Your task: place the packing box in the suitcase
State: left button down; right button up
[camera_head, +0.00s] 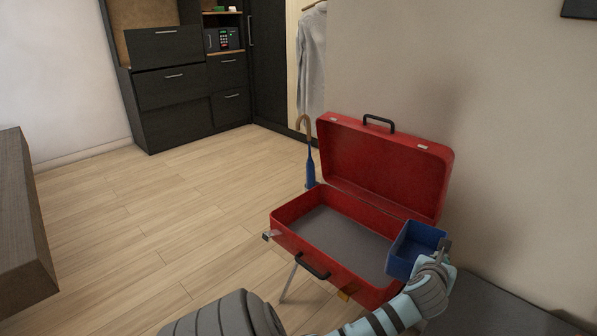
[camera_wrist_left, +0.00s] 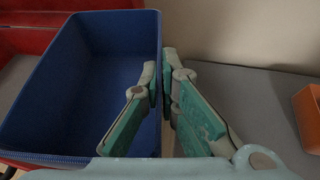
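The open red suitcase (camera_head: 292,207) stands on a folding stand, its lid (camera_head: 385,165) tilted up at the back. Its grey inside looks empty in the part I see. The blue packing box (camera_head: 408,264) is open at the top and held at the right end of the suitcase, overlapping its right rim in the head view. My left gripper (camera_head: 441,252) is shut on the box's right wall. In the left wrist view, one finger of that gripper (camera_wrist_left: 162,75) is inside the blue box (camera_wrist_left: 85,80) and one outside. My right gripper is not in view.
A grey bench surface (camera_head: 490,308) lies right of the suitcase, and an orange object (camera_wrist_left: 308,118) sits there in the wrist view. A blue umbrella (camera_head: 310,170) stands behind the suitcase's left side. A wooden furniture edge (camera_head: 22,230) is at far left; open floor lies between.

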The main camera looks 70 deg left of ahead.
aim_at(325, 235)
jog(key=z, duration=0.6)
jog(key=k, duration=0.15)
jog(key=u, duration=1.65)
jog(key=i, duration=0.8)
jog(key=z, duration=0.3)
